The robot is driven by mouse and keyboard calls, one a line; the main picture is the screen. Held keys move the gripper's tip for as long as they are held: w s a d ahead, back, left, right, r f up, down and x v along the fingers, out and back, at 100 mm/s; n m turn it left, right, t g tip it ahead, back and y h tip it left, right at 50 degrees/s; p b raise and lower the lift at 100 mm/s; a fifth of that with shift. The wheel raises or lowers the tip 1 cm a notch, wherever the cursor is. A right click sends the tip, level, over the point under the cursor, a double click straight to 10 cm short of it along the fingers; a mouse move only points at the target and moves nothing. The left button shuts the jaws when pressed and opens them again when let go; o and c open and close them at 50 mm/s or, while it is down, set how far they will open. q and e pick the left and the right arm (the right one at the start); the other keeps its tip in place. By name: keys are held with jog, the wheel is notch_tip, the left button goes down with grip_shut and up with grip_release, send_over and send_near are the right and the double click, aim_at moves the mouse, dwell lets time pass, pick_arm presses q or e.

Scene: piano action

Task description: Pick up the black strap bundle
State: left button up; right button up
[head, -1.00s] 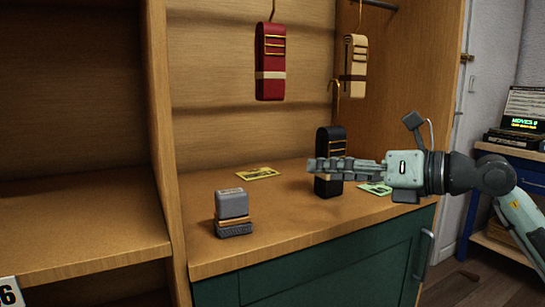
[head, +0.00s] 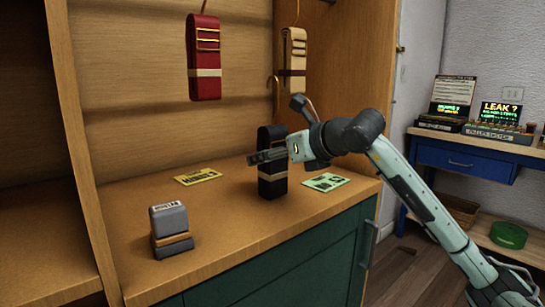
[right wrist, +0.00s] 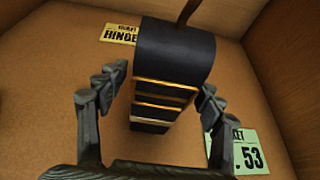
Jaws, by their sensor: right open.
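In the right wrist view the bundle (right wrist: 172,55) lies between my right gripper's fingers. My right gripper (head: 262,156) reaches in from the right at the bundle's upper part and hides some of it. Its fingers (right wrist: 163,82) are open, one on each side of the bundle, with a gap visible at the left finger. Contact on the right side is unclear. My left gripper is not in view.
A red strap bundle (head: 204,55) and a cream one (head: 294,52) hang above. A yellow ticket (head: 198,177) and a green ticket (head: 326,182) lie on the shelf either side. A grey block-like bundle (head: 170,225) stands front left. Shelf between is clear.

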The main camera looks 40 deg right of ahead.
jog(key=shift+c, duration=0.6)
jog(key=c, duration=1.3)
